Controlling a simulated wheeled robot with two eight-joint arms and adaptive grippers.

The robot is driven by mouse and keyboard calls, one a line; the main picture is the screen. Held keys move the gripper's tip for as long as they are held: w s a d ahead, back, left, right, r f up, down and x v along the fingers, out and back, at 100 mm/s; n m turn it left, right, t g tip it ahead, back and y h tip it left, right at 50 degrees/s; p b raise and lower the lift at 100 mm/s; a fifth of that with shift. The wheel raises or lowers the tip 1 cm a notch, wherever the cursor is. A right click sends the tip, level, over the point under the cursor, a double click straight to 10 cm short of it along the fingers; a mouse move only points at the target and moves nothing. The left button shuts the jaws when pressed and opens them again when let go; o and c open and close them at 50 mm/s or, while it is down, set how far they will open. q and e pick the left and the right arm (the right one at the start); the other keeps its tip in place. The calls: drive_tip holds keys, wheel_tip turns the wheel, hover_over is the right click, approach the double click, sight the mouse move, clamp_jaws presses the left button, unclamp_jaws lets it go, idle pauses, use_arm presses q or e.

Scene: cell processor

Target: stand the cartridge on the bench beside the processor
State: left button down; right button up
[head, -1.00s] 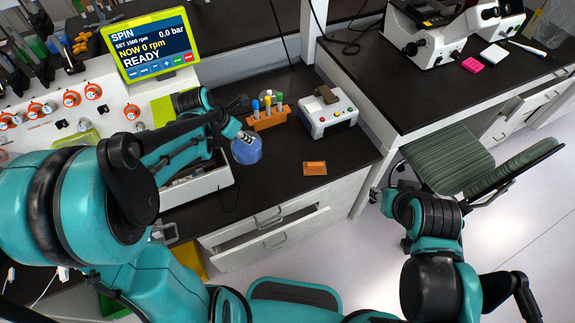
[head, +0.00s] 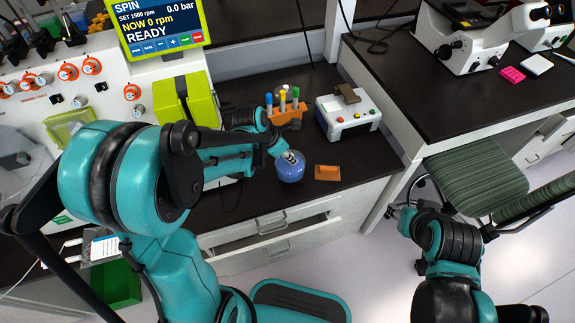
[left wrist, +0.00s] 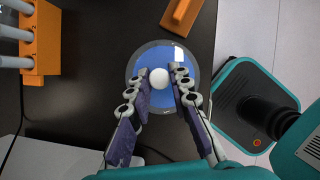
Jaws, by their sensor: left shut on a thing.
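The blue, clear-walled round cartridge (head: 291,170) is upright over the black bench (head: 240,210), right of the processor (head: 110,85). My left gripper (head: 286,157) is shut on its white top knob, which shows between the fingers in the left wrist view (left wrist: 159,78). I cannot tell whether the cartridge's base touches the bench. The processor is a white machine with orange-ringed knobs, a yellow-green clamp and a screen reading READY. My right gripper (head: 398,212) is small and dark, away from the bench's right side; its fingers are unclear.
An orange block (head: 327,173) lies just right of the cartridge. Behind are an orange tube rack (head: 287,114) and a white box with coloured buttons (head: 348,115). A drawer (head: 270,228) below stands partly open. A green chair (head: 475,175) is at right.

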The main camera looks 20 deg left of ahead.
sight(285, 161)
use_arm(q)
drive_tip(key=shift+w+a+f, duration=0.35)
drive_tip(key=shift+w+f, duration=0.1)
wheel_tip(285, 161, down, 4)
drive_tip(key=shift+r+b, duration=0.1)
drive_tip(key=shift+b, duration=1.05)
drive_tip(key=c, duration=1.4)
unclamp_jaws()
